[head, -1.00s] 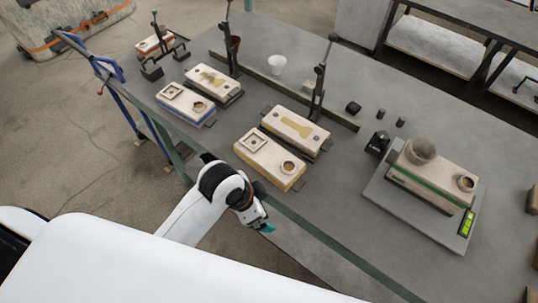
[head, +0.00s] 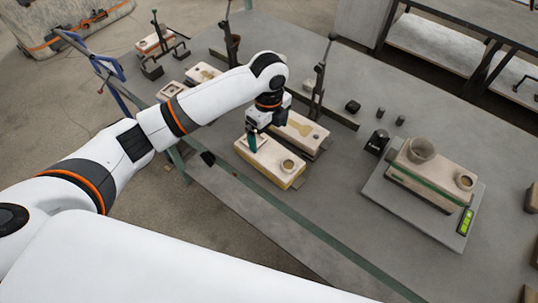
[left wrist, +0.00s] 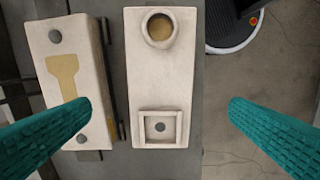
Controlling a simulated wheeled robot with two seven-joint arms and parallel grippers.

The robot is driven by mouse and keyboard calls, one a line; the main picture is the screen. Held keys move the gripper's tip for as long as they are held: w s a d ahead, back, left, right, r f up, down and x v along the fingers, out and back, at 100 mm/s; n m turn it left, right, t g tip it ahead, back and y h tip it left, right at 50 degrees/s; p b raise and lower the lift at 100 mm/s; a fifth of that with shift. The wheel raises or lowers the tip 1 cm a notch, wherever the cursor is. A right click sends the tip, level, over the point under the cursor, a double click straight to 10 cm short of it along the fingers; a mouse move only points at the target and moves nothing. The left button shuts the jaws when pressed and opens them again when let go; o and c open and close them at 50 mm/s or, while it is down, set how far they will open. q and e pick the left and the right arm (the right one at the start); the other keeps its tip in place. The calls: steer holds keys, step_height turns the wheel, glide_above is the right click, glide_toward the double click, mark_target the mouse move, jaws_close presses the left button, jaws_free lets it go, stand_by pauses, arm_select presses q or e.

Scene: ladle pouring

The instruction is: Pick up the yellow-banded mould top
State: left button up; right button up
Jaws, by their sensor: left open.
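The yellow-banded mould top (head: 270,161) is a pale block with a yellow band low on its side, a round cup and a square basin. It lies flat near the front edge of the table. In the left wrist view the mould top (left wrist: 160,88) shows from above between the teal fingers, with space on both sides. My left gripper (head: 254,140) is open and empty, over the square-basin end of the block. In the left wrist view one finger of the left gripper (left wrist: 160,108) overlaps the neighbouring mould half, the other the floor. My right gripper is not in view.
A mould half (head: 307,130) with a yellowish cavity lies close beside the block. An upright clamp post (head: 319,88) stands behind it. The table front between is clear.

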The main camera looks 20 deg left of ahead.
arm_select(q)
glide_above(269, 151)
step_height(269, 151, down, 5)
steer(key=shift+s+r+p, duration=0.15)
steer(key=shift+r+p, duration=0.05)
steer(key=shift+p, duration=0.25)
steer(key=shift+f+p, duration=0.85)
steer(key=shift+f, duration=1.85)
steer(key=c, duration=1.4)
steer(key=shift+r, duration=0.1)
steer(key=shift+c, duration=1.4)
steer(key=shift+r, duration=0.1)
step_height(269, 151, up, 9)
steer(key=shift+r+b, duration=0.1)
steer(key=shift+b, duration=0.85)
steer(key=shift+r, duration=0.3)
